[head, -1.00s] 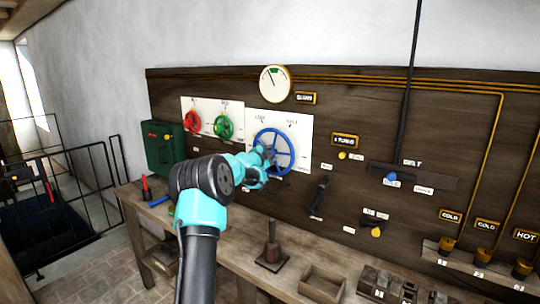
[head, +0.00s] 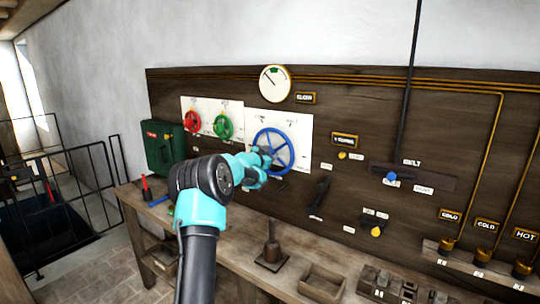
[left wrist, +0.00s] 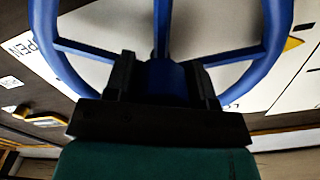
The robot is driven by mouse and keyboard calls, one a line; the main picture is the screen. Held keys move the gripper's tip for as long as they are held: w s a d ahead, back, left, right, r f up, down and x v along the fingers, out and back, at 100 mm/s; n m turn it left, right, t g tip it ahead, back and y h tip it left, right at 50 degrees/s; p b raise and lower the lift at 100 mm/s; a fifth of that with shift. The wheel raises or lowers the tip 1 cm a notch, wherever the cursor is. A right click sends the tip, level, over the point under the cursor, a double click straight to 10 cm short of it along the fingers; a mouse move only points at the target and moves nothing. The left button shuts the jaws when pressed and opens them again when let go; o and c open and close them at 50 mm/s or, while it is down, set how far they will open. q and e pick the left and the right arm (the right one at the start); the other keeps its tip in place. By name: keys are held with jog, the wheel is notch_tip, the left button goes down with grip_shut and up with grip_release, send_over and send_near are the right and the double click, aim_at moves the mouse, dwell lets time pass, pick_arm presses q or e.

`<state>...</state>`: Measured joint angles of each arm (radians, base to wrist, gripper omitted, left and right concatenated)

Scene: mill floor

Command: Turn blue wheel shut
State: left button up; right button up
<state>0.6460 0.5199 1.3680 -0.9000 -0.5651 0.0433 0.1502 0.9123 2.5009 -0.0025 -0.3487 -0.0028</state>
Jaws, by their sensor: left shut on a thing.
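The blue wheel (head: 291,147) is mounted on a white plate (head: 303,128) on the dark wooden panel. It also shows large in the left wrist view (left wrist: 274,55), with its spokes meeting at a blue hub (left wrist: 165,78). My left gripper (head: 266,158) reaches the wheel's left side in the head view. In the left wrist view its dark fingers (left wrist: 163,82) are shut on the hub, one on each side. Part of the wheel's lower rim is hidden behind the gripper. My right gripper is not in view.
A red wheel (head: 192,122) and a green wheel (head: 223,126) are to the left. A round gauge (head: 275,84) is above. Below, the wooden bench (head: 226,248) carries a dark plunger-like tool (head: 271,252) and an open wooden box (head: 322,283).

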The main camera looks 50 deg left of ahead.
pick_arm(q)
jog(key=o, duration=0.9)
jog(key=shift+s, duration=0.1)
jog(key=v, duration=1.7)
jog(key=shift+s+d, duration=0.1)
